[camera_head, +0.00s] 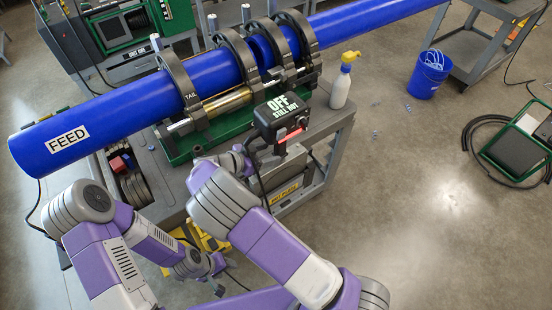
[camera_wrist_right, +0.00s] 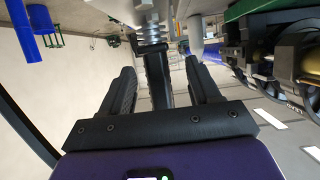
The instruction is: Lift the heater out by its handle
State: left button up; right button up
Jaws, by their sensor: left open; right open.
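The heater (camera_head: 284,117) is a dark box labelled "OFF STILL HOT", with a small red light, at the front side of the pipe clamps in the head view. My right gripper (camera_head: 250,152) is just below and left of the box, partly hidden by its own arm. In the right wrist view, my right gripper (camera_wrist_right: 160,88) is open, with a black handle (camera_wrist_right: 156,75) below a ribbed metal collar between its fingers. Gaps show on both sides of the handle. My left gripper (camera_head: 217,287) is low in the head view, open and apart from the heater.
A blue pipe (camera_head: 110,108) marked "FEED" runs through several dark clamps (camera_head: 236,62) on the green machine base (camera_head: 180,147), on a grey cart. A white spray bottle (camera_head: 341,88) stands right of the heater. A blue bucket (camera_head: 428,77) is on the floor.

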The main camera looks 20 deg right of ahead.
aim_at(284, 148)
jog(key=shift+s+d+r, duration=0.1)
jog(key=shift+d, duration=0.25)
jog(key=shift+d+r+p+x, duration=0.1)
jog(key=shift+r+p+x, duration=0.1)
jog(key=shift+x, duration=1.35)
jog(key=shift+d+r+p+x, duration=0.1)
jog(key=shift+r+p+x, duration=0.1)
jog(key=shift+x, duration=1.35)
grip_shut()
